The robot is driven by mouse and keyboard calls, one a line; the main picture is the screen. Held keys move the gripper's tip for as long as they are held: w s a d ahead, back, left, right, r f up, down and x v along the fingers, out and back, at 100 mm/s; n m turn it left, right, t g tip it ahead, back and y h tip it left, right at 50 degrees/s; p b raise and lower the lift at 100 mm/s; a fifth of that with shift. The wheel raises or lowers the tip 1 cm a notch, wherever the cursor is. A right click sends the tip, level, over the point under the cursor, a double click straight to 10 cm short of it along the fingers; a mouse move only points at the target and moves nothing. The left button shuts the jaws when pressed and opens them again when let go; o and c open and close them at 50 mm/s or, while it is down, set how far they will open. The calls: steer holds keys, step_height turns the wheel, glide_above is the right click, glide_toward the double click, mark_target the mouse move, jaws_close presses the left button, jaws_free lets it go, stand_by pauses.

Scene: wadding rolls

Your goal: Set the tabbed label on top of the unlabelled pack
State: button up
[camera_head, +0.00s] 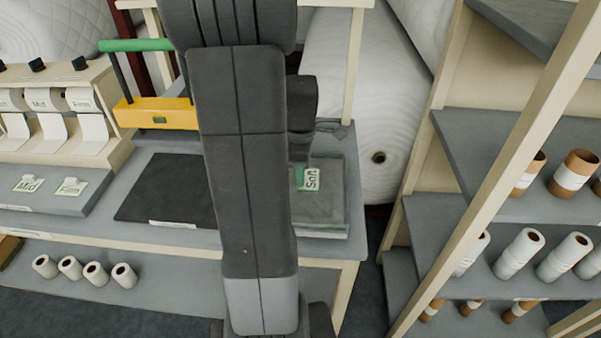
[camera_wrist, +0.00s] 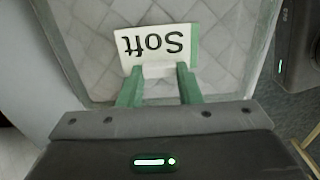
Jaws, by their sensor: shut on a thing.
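The tabbed label (camera_wrist: 160,42) is a white card reading "Soft" with a green edge, upside down in the wrist view. My gripper (camera_wrist: 159,76) has green fingers shut on its white tab. Under it lies the pack (camera_wrist: 90,55), a quilted pad in clear wrap; no other label shows on its visible part. In the head view the label (camera_head: 312,180) is over the pack (camera_head: 325,215) at the right end of the bench. I cannot tell whether the label touches the pack. My arm hides part of the bench and most of the gripper.
A dark mat (camera_head: 165,188) lies left of my arm. Labels reading "Mid" (camera_head: 28,184) and "Firm" (camera_head: 71,187) lie on a grey stand at left. A yellow press with a green handle (camera_head: 155,113) stands behind. A shelf (camera_head: 490,212) with rolls is at right.

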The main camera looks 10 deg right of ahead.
steer(key=shift+f, duration=0.55)
steer(key=shift+f, duration=0.1)
steer(key=o, duration=0.9)
steer(key=shift+o, duration=0.2)
step_height(320, 180, up, 12)
steer(key=shift+p, duration=0.35)
